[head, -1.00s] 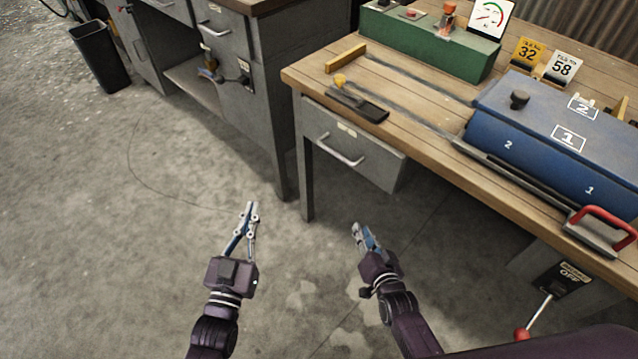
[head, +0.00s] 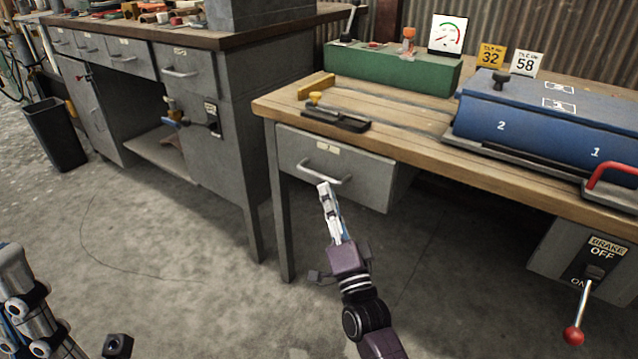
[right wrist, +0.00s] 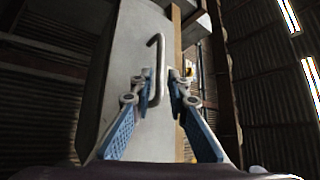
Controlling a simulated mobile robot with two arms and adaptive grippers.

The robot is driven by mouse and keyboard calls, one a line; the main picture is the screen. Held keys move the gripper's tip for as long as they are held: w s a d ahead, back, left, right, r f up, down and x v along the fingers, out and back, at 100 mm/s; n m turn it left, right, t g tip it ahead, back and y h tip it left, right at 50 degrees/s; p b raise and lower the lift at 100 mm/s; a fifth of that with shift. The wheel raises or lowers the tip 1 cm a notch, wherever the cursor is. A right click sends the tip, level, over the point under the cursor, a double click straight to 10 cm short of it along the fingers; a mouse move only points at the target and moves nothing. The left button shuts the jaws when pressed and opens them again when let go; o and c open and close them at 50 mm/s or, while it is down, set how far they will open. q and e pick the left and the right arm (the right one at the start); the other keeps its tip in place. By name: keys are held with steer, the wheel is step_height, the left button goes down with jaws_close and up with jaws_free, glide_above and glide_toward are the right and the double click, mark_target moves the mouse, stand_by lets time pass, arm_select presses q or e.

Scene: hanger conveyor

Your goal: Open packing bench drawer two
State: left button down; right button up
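The wooden-topped bench has a grey drawer (head: 360,185) under its left end, with a pale bar handle (head: 318,172) and a small label too small to read. The drawer looks shut. My right gripper (head: 323,188) is at the handle, in front of the drawer. In the right wrist view the handle (right wrist: 155,60) runs between the two parted fingertips (right wrist: 160,80), near one end of the bar; whether they touch it I cannot tell. Part of my left arm shows at the lower left of the head view; its fingers are not seen.
A grey bench (head: 225,110) with several drawers stands at the left. A blue lidded box (head: 540,125) and a green box (head: 385,75) are on the wooden top (head: 420,150). A brake lever (head: 574,336) hangs at right. A dark bin (head: 55,135) stands far left.

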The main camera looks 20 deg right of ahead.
mark_target(322, 175)
steer(key=b+x, duration=0.1)
steer(key=x, duration=0.4)
steer(key=shift+w+r, duration=0.1)
steer(key=shift+w, duration=0.25)
steer(key=shift+c, duration=0.3)
jaws_close()
